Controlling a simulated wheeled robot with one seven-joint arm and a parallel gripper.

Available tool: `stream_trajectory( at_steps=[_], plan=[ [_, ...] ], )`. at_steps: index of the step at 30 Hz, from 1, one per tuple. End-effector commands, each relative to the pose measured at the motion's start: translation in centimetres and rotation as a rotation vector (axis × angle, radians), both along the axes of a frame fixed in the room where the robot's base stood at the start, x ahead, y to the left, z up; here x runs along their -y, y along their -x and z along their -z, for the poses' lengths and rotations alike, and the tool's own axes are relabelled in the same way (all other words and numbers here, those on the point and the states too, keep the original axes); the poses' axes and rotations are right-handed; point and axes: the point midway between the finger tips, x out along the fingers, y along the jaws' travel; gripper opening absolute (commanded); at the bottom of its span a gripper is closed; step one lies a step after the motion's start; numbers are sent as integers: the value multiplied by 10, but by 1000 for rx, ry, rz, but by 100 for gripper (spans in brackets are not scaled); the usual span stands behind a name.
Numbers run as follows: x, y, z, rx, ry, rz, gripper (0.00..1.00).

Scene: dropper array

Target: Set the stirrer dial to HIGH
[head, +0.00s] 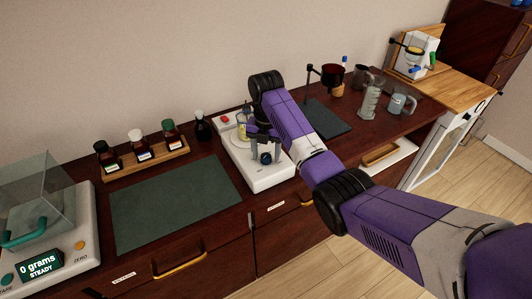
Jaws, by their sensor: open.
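The stirrer (269,180) is a white box on the dark wooden bench, near its front edge. Its dark blue dial (265,158) sits on the front part of its top. My gripper (265,154) is over the stirrer, pointing down, with its grey fingers apart on either side of the dial. I cannot tell whether the fingers touch it. The dial's setting marks cannot be read. A glass beaker (242,128) with yellowish contents stands at the back of the stirrer, partly hidden by my arm.
A scale (72,240) reading 0 grams stands at left beside a green mat (172,200). Behind are several dark bottles in a wooden rack (147,162) and another bottle (202,128). A red-buttoned white box (223,120) stands behind the stirrer. Glassware (370,100) stands at right.

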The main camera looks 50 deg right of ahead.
Motion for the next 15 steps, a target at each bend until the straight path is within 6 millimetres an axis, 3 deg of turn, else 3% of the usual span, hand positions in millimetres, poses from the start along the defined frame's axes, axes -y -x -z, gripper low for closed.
stream_trajectory(
  at_steps=[6, 15],
  plan=[
    [0, 0, 1, 0, 0, 0, 55],
    [0, 0, 0, 0, 0, 0, 0]
  ],
)
